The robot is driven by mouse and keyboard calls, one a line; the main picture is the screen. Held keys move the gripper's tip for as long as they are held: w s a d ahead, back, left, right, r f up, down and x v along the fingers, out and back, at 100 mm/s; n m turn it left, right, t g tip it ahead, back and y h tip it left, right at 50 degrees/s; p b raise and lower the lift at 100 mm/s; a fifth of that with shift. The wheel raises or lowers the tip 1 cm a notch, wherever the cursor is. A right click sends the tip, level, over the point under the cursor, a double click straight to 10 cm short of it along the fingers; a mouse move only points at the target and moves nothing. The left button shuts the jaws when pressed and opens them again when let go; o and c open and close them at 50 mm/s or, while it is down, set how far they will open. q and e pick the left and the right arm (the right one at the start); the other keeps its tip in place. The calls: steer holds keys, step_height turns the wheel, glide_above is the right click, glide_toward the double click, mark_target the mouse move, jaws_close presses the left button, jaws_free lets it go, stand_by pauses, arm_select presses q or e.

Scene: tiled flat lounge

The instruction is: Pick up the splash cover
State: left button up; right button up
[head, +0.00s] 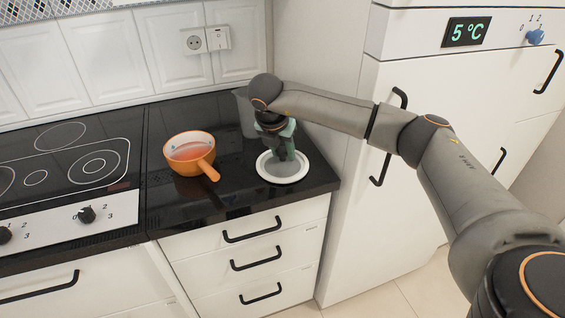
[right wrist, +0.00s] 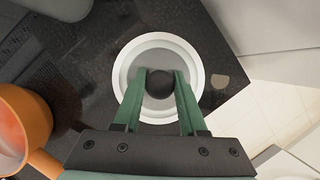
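The splash cover (head: 267,178) is a round disc with a pale rim and a grey middle. It lies flat on the black worktop near the front right corner. In the right wrist view it shows from above, with its pale rim (right wrist: 201,60) and a dark round knob (right wrist: 160,84) at its centre. My right gripper (head: 289,155) points down over the cover. Its two green fingers (right wrist: 160,76) stand apart, one on each side of the knob. Whether they press on the knob or leave a thin gap is unclear. My left gripper is not in view.
An orange pan (head: 191,140) stands left of the cover, its handle (head: 209,172) pointing towards it. A grey vessel (head: 243,108), partly hidden by my arm, stands behind. The hob (head: 65,165) is farther left. A tall white fridge (head: 345,190) borders the worktop on the right.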

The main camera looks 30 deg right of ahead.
jaws_close()
steer(key=shift+r, duration=0.15)
